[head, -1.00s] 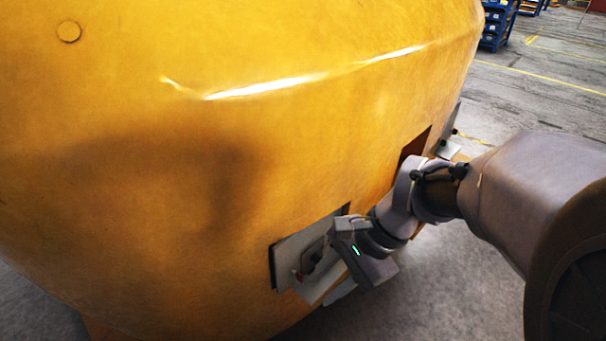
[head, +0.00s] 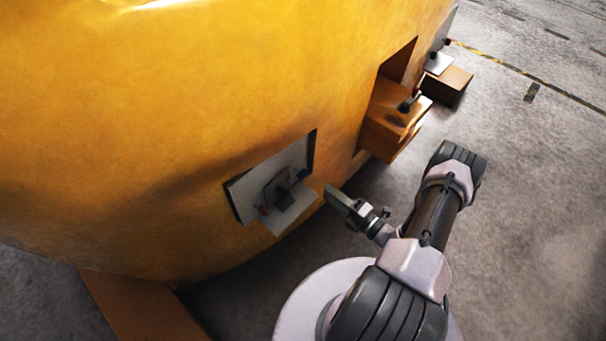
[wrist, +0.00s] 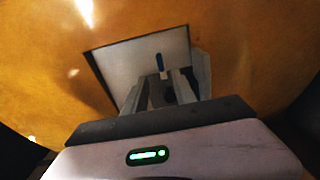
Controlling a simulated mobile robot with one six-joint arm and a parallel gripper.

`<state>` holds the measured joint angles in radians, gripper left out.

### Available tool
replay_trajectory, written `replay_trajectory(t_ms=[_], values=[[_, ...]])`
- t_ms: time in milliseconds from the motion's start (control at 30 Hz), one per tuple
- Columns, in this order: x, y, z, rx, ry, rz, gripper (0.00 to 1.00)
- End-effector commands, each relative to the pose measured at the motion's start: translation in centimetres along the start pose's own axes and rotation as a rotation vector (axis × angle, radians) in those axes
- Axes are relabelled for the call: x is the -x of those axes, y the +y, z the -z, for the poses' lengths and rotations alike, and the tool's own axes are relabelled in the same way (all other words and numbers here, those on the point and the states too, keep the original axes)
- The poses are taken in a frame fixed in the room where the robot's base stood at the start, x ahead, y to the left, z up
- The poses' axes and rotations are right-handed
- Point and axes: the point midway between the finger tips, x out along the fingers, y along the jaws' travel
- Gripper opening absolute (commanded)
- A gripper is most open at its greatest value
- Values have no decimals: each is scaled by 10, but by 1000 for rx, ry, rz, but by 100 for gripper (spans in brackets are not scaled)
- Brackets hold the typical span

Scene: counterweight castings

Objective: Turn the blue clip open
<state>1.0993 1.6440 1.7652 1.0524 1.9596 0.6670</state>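The blue clip (wrist: 159,60) shows in the wrist view as a small upright blue strip, in front of a pale plate (wrist: 120,62) set into the yellow casting. Its lower end is partly hidden behind my gripper.
The large yellow casting (head: 150,120) fills the left. A second recess to the right holds an orange block (head: 385,125) with a dark fitting. Farther back is another orange block (head: 448,85). Grey floor (head: 530,210) is clear at the right.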

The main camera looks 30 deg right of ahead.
Motion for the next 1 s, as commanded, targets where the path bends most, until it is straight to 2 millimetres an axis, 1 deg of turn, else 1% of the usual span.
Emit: replay_trajectory(t_ms=[33,200,300,400,567,833,1000], values=[[-16,-4,2,1,9,0,33],[-66,-4,3,3,8,0,33],[-88,-3,3,3,7,0,33],[-104,-2,2,4,5,0,33],[-115,-1,2,3,4,0,33],[-117,0,1,2,3,0,33],[-117,0,1,2,3,1,0]])
